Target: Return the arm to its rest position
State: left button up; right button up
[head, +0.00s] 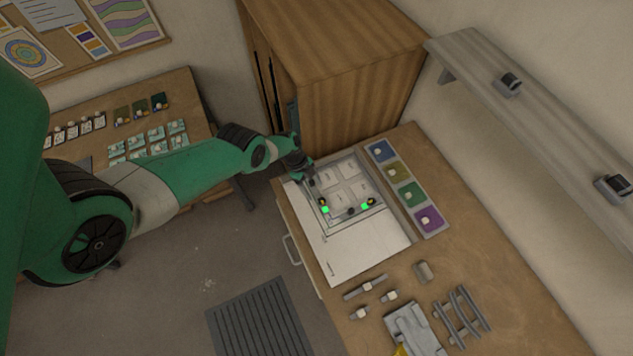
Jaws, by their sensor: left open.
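My left arm (180,185) comes in from the left and reaches across to the workbench. My left gripper (345,208) is open, with its two green-tipped fingers well apart. In the picture it lies over the pale framed panel (344,176) on the white sheet (352,250). Nothing shows between the fingers. I cannot tell how high the gripper is above the panel. The arm's wrist hides the panel's upper left corner. My right gripper is not in view.
A strip of blue, olive, green and purple squares (404,188) lies right of the panel. Small tools (365,287) and a metal rack (463,317) lie nearer the front. A tall wooden cabinet (340,80) stands behind the panel. A grey shelf (540,110) runs along the right wall.

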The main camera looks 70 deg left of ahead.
pick_arm(q)
jog(key=shift+s+a+r, duration=0.1)
jog(key=shift+s+r, duration=0.05)
jog(key=shift+r, duration=0.2)
